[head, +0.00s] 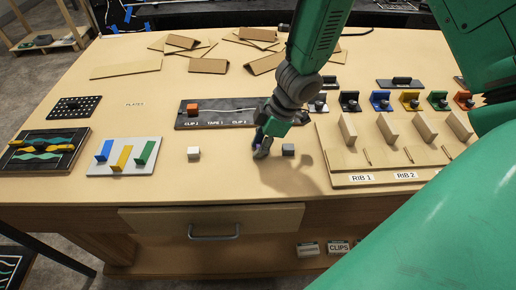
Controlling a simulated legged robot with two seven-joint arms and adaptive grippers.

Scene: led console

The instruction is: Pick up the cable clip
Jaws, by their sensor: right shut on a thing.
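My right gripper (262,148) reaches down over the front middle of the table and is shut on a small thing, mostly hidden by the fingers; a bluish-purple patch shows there. A small white cable clip block (194,153) sits on the table to the left of the gripper. A small dark grey block (288,150) sits just to its right, apart from it. An orange block (192,109) sits on the black board (215,123) marked with clip and tape labels, behind the gripper. My left gripper is not in view.
A wooden rib rack (345,180) with upright blocks stands at right, with several coloured clamps behind. At left are a grey tray (124,170) with coloured pieces and a wavy-cable panel (45,150). Cardboard pieces (208,66) lie at the back. The front-middle tabletop is mostly clear.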

